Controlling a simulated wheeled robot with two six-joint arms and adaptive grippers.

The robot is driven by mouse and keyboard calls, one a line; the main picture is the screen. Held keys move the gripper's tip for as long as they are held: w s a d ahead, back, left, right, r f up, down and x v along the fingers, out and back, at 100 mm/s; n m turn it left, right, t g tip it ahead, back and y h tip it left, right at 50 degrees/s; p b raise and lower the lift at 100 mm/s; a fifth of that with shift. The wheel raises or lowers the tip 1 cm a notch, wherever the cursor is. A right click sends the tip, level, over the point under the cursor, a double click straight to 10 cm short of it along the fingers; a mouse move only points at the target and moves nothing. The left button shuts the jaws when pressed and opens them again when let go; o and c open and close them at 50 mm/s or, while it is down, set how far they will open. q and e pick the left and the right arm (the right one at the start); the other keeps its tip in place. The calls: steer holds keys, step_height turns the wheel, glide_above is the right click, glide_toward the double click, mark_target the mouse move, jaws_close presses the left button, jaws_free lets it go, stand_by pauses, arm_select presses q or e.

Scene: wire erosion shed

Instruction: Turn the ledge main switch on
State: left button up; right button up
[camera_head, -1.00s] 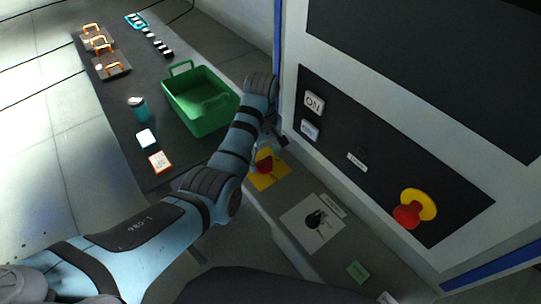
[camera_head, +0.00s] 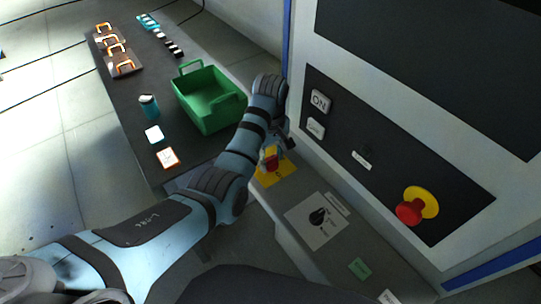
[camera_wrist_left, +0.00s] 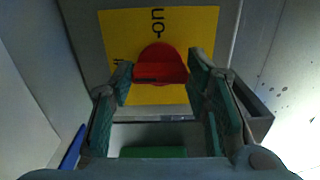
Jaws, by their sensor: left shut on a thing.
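The ledge main switch is a red handle (camera_head: 270,156) on a yellow plate (camera_head: 284,170) on the grey ledge below the machine panel. In the left wrist view the red handle (camera_wrist_left: 160,66) stands between the fingertips, in front of the yellow plate (camera_wrist_left: 196,27) with black lettering, partly readable as "ON". My left gripper (camera_head: 276,148) is at the handle, partly hidden by its own wrist in the head view. In the left wrist view my left gripper (camera_wrist_left: 160,76) is shut on the handle. My right gripper is out of view.
A black rotary knob (camera_head: 318,217) on a white plate sits further along the ledge. The upright panel carries an ON button (camera_head: 320,101) and a red emergency knob (camera_head: 409,212). A green crate (camera_head: 208,98) stands on the dark table behind my left arm.

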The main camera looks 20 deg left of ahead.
arm_select(q)
steer(key=m, duration=0.9)
steer(key=shift+a, duration=0.1)
steer(key=m, duration=0.4)
steer(key=shift+m, duration=2.3)
steer(key=o, duration=1.2)
steer(key=shift+w+f, duration=0.1)
steer(key=shift+w, duration=0.05)
steer(key=shift+c, duration=0.2)
